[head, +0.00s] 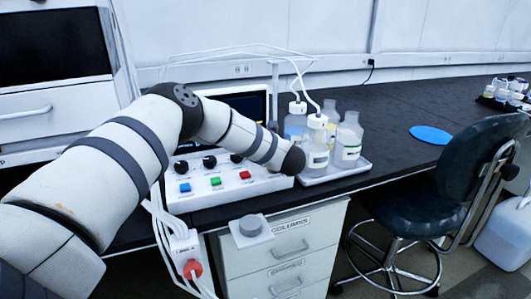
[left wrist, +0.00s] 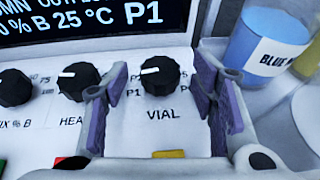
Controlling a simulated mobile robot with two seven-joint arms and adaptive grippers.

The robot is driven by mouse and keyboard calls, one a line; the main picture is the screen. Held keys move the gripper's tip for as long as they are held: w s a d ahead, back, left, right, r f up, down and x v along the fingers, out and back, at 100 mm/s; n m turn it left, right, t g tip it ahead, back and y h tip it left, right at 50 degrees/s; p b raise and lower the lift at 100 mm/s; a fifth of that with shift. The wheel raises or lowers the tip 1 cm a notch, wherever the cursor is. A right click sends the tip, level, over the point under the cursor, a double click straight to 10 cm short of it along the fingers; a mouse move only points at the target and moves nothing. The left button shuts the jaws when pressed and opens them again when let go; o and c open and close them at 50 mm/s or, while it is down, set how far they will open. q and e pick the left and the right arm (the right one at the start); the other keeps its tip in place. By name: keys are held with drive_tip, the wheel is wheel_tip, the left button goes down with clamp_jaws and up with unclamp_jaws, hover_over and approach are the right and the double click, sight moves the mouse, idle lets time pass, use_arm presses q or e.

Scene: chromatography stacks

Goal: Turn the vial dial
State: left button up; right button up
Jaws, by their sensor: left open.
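The vial dial (left wrist: 160,76) is a round black knob with a white pointer mark, above the printed word VIAL on the white control panel (left wrist: 170,128). Its mark points left and slightly up, near the printed P labels. In the left wrist view my left gripper (left wrist: 154,84) is open, with one purple-padded finger on each side of the dial. Gaps show between fingers and knob. In the head view the arm's dark end (head: 291,158) hides the gripper and the vial dial. My right gripper is in no view.
Other black dials (left wrist: 79,84) sit left of the vial dial. A yellow button (left wrist: 169,154) is below it. A screen (left wrist: 90,18) reading P1 is above. Bottles (head: 348,140) stand on a tray (head: 345,169) close right. A grey knob (head: 251,226) juts below the bench edge.

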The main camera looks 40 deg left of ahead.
use_arm(q)
drive_tip(key=shift+w+a+f, duration=0.1)
drive_tip(key=shift+w+a, duration=0.15)
drive_tip(key=shift+a, duration=0.1)
drive_tip(key=c, duration=1.1)
drive_tip(key=shift+c, duration=0.2)
